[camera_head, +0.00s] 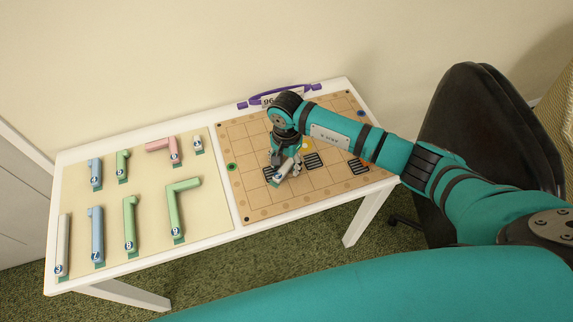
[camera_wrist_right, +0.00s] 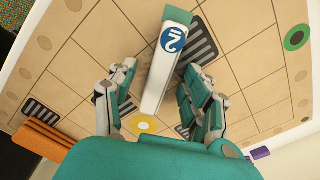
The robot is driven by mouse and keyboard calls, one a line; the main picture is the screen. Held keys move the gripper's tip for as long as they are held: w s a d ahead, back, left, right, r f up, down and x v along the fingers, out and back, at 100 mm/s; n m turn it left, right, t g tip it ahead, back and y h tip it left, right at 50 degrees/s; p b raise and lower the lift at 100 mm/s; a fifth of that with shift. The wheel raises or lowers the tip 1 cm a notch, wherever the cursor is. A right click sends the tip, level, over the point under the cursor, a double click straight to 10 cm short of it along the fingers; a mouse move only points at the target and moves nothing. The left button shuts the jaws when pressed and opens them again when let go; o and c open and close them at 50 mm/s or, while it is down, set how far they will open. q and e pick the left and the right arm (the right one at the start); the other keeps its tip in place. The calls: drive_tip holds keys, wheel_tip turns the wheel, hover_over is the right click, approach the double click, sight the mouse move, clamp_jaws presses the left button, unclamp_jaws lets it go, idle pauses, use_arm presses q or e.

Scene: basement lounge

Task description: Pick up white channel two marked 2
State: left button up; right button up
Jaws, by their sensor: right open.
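The white channel two, with a blue round 2 label, is on the tan board (camera_head: 240,150), and shows as a short white piece (camera_head: 284,172) under my right gripper (camera_head: 281,162) in the head view. In the right wrist view the channel (camera_wrist_right: 160,77) runs lengthwise between the fingers of my right gripper (camera_wrist_right: 161,82). The fingers are open, one on each side, with gaps to the channel. Its label is at the far end. Its near end lies by a yellow ring (camera_wrist_right: 143,125). My left gripper is not in view.
Several numbered channels lie on the left panel, including a green one (camera_head: 175,211), a blue one (camera_head: 97,235), a white one (camera_head: 63,246) and a pink one (camera_head: 161,145). Dark striped patches (camera_head: 358,166) mark the board. A black chair (camera_head: 477,125) stands right of the table.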

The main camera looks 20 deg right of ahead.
clamp_jaws()
idle(0.3)
